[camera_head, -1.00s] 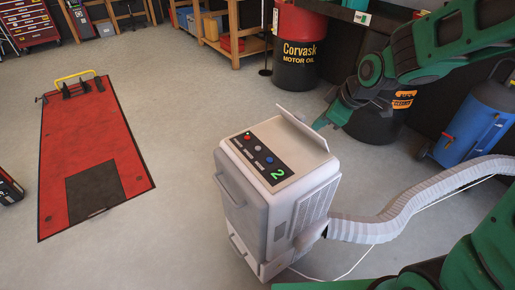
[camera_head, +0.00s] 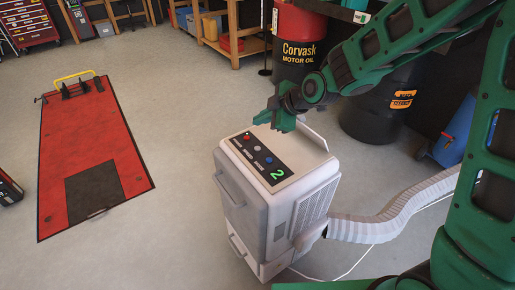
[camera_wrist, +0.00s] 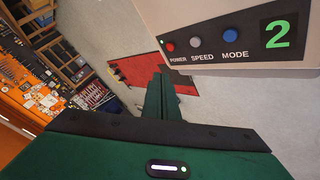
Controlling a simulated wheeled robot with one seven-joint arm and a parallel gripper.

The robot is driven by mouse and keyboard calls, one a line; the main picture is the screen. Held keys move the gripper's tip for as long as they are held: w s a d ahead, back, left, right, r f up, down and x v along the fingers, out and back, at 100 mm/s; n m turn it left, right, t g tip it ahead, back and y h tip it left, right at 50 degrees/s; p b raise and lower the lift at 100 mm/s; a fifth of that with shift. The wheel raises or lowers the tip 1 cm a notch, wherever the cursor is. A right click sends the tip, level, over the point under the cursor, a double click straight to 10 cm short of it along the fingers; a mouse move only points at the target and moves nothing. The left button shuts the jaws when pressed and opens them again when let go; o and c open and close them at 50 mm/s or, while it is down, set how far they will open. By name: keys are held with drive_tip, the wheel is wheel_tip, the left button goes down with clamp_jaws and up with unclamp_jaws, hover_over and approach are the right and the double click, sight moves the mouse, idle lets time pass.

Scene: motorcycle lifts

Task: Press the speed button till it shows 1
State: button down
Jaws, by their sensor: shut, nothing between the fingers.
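The grey-white machine (camera_head: 240,205) stands on the floor, with a black control panel (camera_head: 246,150) on top. The wrist view shows a red POWER button (camera_wrist: 170,47), a whitish SPEED button (camera_wrist: 195,41) and a blue MODE button (camera_wrist: 229,34). The green display (camera_wrist: 278,35) reads 2, also in the head view (camera_head: 277,174). My gripper (camera_head: 276,123) is shut and empty, above the back part of the machine's top, behind the panel. In the wrist view its fingers (camera_wrist: 160,88) lie below and left of the buttons, apart from them.
A raised lid flap (camera_head: 313,136) stands at the right of the machine's top. A ribbed hose (camera_head: 395,212) runs from its right side. Oil drums (camera_head: 298,50) stand behind. A red lift platform (camera_head: 92,150) lies left, with clear floor between.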

drive_tip(key=shift+f, duration=4.2)
drive_tip(key=shift+s+f, duration=0.1)
drive_tip(key=shift+f, duration=0.25)
drive_tip(key=shift+f, duration=0.35)
drive_tip(key=shift+r, duration=0.8)
wheel_tip(320, 180, up, 5)
